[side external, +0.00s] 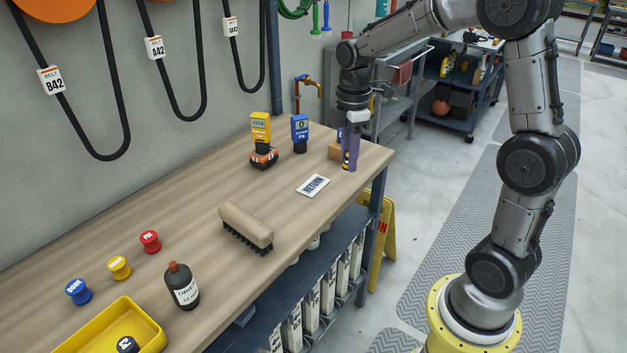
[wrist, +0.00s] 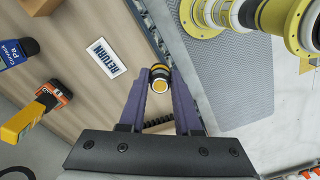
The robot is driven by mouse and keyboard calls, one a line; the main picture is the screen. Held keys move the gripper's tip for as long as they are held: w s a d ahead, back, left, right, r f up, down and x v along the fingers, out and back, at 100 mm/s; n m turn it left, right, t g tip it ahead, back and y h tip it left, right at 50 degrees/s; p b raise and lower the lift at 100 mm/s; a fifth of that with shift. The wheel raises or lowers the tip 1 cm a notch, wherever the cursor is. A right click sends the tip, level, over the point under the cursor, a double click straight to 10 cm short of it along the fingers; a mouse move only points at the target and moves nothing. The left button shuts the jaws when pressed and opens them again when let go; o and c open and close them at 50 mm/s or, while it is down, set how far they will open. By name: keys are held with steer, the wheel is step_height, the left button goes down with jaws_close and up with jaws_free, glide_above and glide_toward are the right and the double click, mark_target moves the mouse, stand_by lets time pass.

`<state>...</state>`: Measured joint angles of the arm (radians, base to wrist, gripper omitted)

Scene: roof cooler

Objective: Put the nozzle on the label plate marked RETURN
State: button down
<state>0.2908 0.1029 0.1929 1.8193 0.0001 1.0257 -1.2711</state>
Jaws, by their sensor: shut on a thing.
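The RETURN label plate (side external: 313,185) is a small white rectangle lying flat on the wooden bench near its front edge. It also shows in the wrist view (wrist: 107,57), left of the fingertips. My gripper (side external: 349,164) points down near the bench's right end, to the right of the plate and apart from it. In the wrist view my gripper (wrist: 161,76) is shut on a round black and yellow piece, apparently the nozzle (wrist: 160,85), seen end-on between the purple fingertips. In the side view the fingers mostly hide it, and its height above the bench is unclear.
The bench (side external: 200,195) is clear around the plate.

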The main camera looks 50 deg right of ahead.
steer(key=w+d+f, duration=0.2)
steer(key=w+f, duration=0.1)
steer(key=w, duration=0.4)
glide_above(314, 185)
steer(key=f, duration=0.5)
steer(key=shift+s+a, duration=0.1)
steer(key=shift+s, duration=0.3)
steer(key=shift+w+f, duration=0.5)
steer(key=shift+f, duration=1.7)
steer(key=shift+f, duration=0.15)
steer(key=c, duration=0.6)
jaws_free()
